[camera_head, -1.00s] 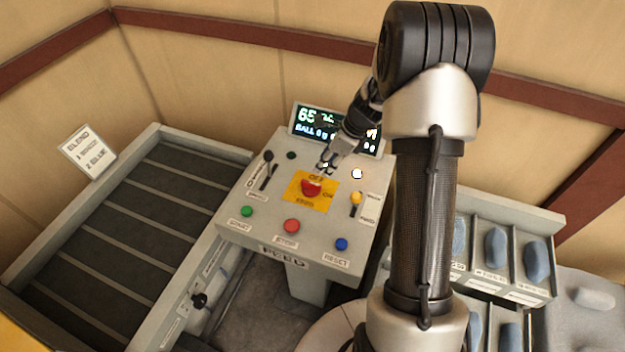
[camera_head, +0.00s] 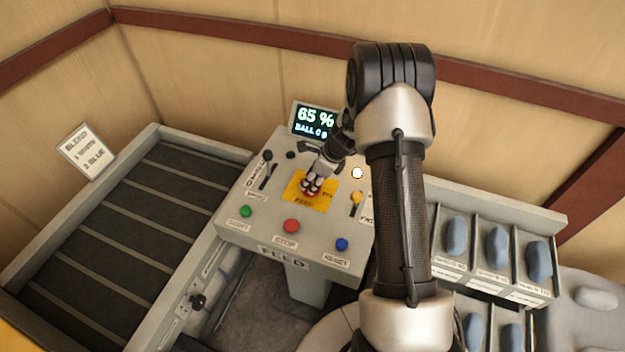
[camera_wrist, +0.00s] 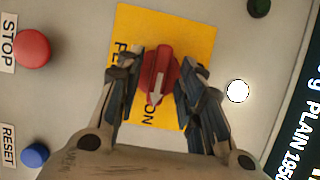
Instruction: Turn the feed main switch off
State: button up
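The feed main switch (camera_wrist: 158,72) is a red rotary knob on a yellow plate (camera_wrist: 125,35) of the control panel. In the wrist view its white pointer is directed down at the ON mark (camera_wrist: 146,115). My gripper (camera_wrist: 161,66) is over the knob with one finger on each side, spread apart. Whether the pads touch the knob is unclear. In the head view my gripper (camera_head: 311,189) is down at the plate and hides most of the knob. The OFF mark is hidden.
Close by are a red STOP button (camera_head: 291,226), a blue RESET button (camera_head: 341,244), a green button (camera_head: 246,211) and a yellow-knobbed lever (camera_head: 355,198). A lit white lamp (camera_wrist: 237,91) sits beside the plate. The display (camera_head: 314,120) stands behind, reading 65 %.

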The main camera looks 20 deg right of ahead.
grip_shut()
dwell(0.5)
jog(key=n+g, duration=0.1)
jog(key=n, duration=0.3)
jog(key=shift+w+d+y+b, duration=0.1)
jog(key=shift+w+y+b, duration=0.05)
jog(key=shift+y+b, duration=0.25)
jog(key=n+g+b, duration=0.1)
jog(key=n+g, duration=0.1)
jog(key=n, duration=0.3)
jog(key=shift+w+f, duration=0.1)
jog(key=n+g+b, duration=0.2)
jog(key=n, duration=0.2)
jog(key=shift+w+n, duration=0.1)
jog(key=shift+n, duration=0.2)
jog(key=shift+n+g+h+b, duration=0.4)
jog(key=shift+n+g+b, duration=0.25)
jog(key=shift+n, duration=1.55)
